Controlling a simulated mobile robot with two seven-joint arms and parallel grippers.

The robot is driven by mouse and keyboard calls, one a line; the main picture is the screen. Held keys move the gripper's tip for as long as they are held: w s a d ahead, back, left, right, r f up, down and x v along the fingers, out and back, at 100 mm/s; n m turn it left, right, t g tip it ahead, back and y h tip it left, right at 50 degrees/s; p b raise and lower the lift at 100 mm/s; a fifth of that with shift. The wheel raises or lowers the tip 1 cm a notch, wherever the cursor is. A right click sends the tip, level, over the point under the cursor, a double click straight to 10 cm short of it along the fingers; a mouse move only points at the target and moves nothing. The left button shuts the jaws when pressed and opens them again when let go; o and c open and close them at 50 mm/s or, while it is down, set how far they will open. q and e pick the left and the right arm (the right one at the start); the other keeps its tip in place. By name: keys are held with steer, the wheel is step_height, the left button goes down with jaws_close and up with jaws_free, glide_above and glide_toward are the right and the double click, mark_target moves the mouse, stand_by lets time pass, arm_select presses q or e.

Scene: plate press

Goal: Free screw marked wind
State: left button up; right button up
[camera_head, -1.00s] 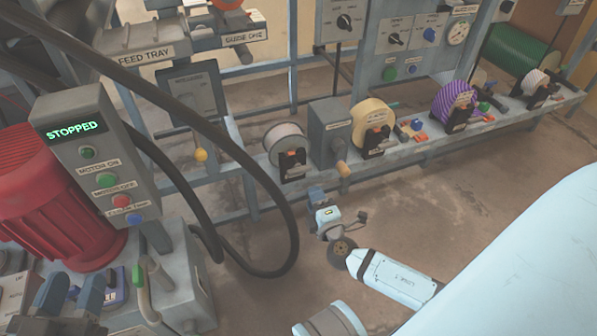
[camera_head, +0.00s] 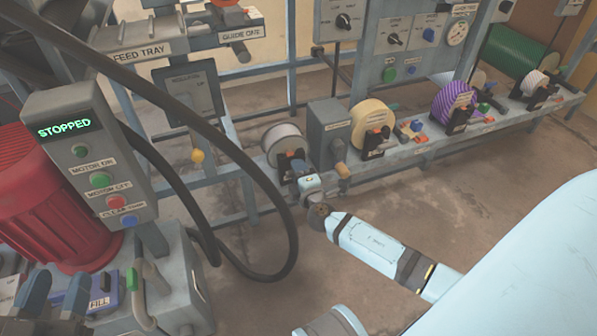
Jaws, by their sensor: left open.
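No label that I can read says wind, so I cannot tell which screw is meant. My left gripper (camera_head: 306,178) is open, at the end of the pale arm from the lower right. It is at the front of the rail, just below and in front of the grey-white spool (camera_head: 283,144) and its dark bracket (camera_head: 292,168). The gripper covers part of the bracket's lower end. I cannot tell whether it touches. A grey box (camera_head: 328,129) with a tan knob (camera_head: 342,170) stands just right of the gripper. My right gripper is not in view.
A cream spool (camera_head: 371,117) and a purple spool (camera_head: 453,103) stand further right along the rail (camera_head: 421,153). A black hose (camera_head: 291,235) loops left of my gripper. A control post (camera_head: 87,153) reads STOPPED beside a red motor (camera_head: 32,185). The floor in front is open.

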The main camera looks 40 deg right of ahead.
jaws_close()
